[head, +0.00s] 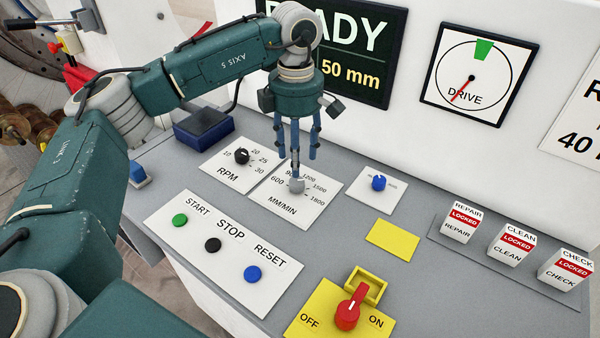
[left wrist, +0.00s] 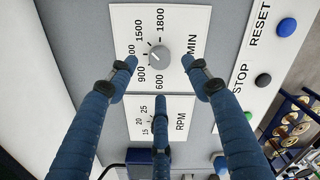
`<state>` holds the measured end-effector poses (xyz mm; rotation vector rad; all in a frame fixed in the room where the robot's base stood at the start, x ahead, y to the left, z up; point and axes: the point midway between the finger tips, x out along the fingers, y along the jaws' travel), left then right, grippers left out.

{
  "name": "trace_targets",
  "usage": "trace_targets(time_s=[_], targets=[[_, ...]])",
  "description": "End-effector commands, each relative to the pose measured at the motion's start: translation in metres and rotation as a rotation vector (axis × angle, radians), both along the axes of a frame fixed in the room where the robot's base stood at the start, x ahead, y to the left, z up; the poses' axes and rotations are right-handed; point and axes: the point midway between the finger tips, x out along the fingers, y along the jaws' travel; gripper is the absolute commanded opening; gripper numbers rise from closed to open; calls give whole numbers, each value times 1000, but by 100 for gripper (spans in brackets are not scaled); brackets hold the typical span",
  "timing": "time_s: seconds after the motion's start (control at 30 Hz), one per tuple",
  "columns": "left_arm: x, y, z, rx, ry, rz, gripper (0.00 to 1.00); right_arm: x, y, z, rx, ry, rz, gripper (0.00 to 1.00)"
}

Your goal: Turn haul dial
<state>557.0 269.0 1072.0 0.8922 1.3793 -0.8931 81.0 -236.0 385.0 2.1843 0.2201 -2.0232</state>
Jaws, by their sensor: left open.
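The grey dial knob (head: 297,186) sits on a white MM/MIN plate (head: 310,213) marked from 600 to 1800. I take it as the haul dial. It also shows in the left wrist view (left wrist: 159,56), with its scale around it. My left gripper (head: 296,160) points down just above the knob, with its blue fingers spread. In the left wrist view the knob lies just beyond the gap between the two upper fingertips, and the third finger (left wrist: 161,120) is below it. I cannot tell whether any finger touches the knob. My right gripper is not in view.
The black RPM knob (head: 242,156) is close on the left, and a blue knob (head: 379,183) is on the right. START, STOP and RESET buttons (head: 212,244) lie in front. A red OFF/ON switch (head: 347,315) is nearer. A DRIVE gauge (head: 470,80) stands behind.

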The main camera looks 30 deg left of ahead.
Motion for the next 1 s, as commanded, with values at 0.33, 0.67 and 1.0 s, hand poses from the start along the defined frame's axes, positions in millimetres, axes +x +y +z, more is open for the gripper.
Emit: trace_targets(time_s=[0.33, 0.67, 1.0], targets=[[-1, 1, -62, 2, 4, 1, 49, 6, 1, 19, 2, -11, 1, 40], [0, 0, -80, 0, 0, 1, 49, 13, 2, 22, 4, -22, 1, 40], [0, 0, -80, 1, -1, 1, 13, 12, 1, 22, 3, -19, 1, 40]])
